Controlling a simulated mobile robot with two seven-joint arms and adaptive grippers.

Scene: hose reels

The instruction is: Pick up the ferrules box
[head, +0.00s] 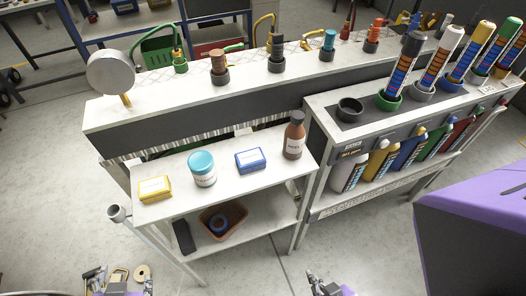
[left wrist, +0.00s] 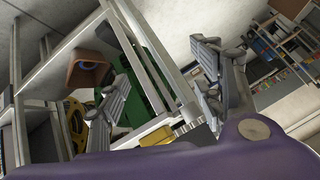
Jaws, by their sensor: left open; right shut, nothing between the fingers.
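Two small labelled boxes stand on the top of the white cart (head: 222,178) in the head view. One is a yellow box (head: 155,189) at the left end, the other a blue box (head: 250,160) right of the middle. Their labels are too small to read, so I cannot tell which holds ferrules. My left gripper (head: 120,285) is open and empty at the bottom left, in front of and apart from the cart. Its spread fingers also show in the left wrist view (left wrist: 168,88). My right gripper (head: 322,284) is shut and empty at the bottom middle.
A jar with a turquoise lid (head: 202,169) stands between the boxes; a brown bottle (head: 294,136) stands at the right end. The lower shelf holds a brown bin (head: 222,223). A rack of bottles (head: 384,160) adjoins on the right. Floor in front is mostly clear.

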